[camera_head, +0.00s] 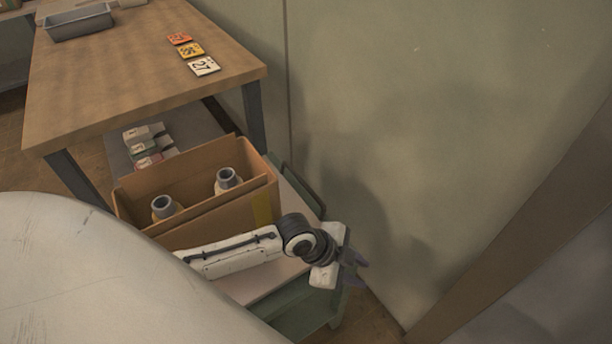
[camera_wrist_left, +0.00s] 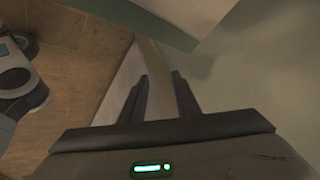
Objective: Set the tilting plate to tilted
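I cannot make out a tilting plate for certain in either view. My left gripper (camera_head: 359,273) reaches past the right side of a green cart, in front of the pale wall. Its two dark fingers are apart with nothing between them. They also show open and empty in the left wrist view (camera_wrist_left: 160,77), over the floor and the foot of the wall. My right gripper is not in view.
The green cart (camera_head: 305,311) carries an open cardboard box (camera_head: 207,222) with two bottles, close beside my left arm. A wooden table (camera_head: 110,85) behind holds a grey tray (camera_head: 80,24) and number cards (camera_head: 192,50). The pale wall (camera_head: 440,130) bounds the right.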

